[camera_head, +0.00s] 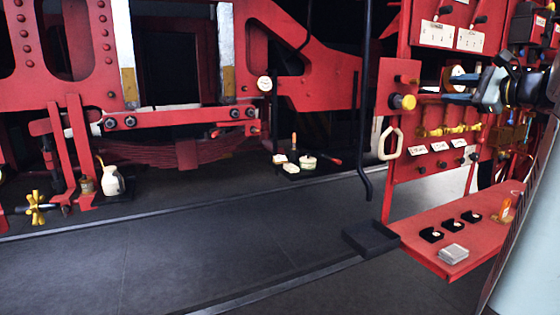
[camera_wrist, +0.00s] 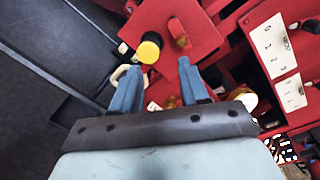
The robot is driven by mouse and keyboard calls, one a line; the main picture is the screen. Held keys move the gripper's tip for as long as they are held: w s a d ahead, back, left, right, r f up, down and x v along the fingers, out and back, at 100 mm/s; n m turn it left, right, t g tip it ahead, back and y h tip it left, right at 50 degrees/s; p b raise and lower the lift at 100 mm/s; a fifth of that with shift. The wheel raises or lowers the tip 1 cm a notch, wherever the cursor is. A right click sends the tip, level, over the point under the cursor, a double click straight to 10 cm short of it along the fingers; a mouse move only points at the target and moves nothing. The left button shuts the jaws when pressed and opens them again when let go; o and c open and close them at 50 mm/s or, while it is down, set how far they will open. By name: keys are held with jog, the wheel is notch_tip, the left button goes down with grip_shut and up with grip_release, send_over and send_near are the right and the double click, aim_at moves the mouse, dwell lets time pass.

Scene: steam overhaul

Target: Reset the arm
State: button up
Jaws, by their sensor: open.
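My gripper (camera_head: 456,90) is at the right of the head view, raised in front of the red panel (camera_head: 398,150), with its blue fingers pointing left. In the wrist view my gripper (camera_wrist: 157,82) has its two blue fingers spread apart with nothing between them. Beyond the fingers are the red panel face, a yellow-capped knob (camera_wrist: 149,47) and a cream loop handle (camera_wrist: 125,78). The same yellow knob (camera_head: 403,102) and cream handle (camera_head: 390,143) show in the head view, left of the gripper. No contact with them is visible.
A red shelf (camera_head: 440,262) below the panel holds small black items and a pale block (camera_head: 453,254). A dark tray (camera_head: 371,238) adjoins it. A dark hooked rod (camera_head: 364,120) hangs nearby. A white jug (camera_head: 113,181) stands far left. The dark floor in between is mostly clear.

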jog(key=s+a+f+n+g, duration=0.4)
jog(key=a+f, duration=0.1)
jog(key=a, duration=0.5)
jog(key=s+a+f+n+g, duration=0.4)
jog(key=a+f+n, duration=0.15)
jog(key=a, duration=0.45)
jog(key=s+a+f+n+g+h, duration=0.1)
jog(key=s+a+f+n+h, duration=0.1)
jog(key=s+f+n, duration=0.3)
jog(key=s+a+f+n+g+h, duration=0.1)
jog(key=s+a+f+n+h, duration=0.2)
jog(key=s, duration=0.5)
notch_tip(320, 180, down, 3)
jog(key=n+h, duration=0.1)
jog(key=n, duration=0.1)
jog(key=shift+s+a+n+h, duration=0.2)
jog(key=shift+a+n+h, duration=0.1)
jog(key=shift+n+h, duration=0.1)
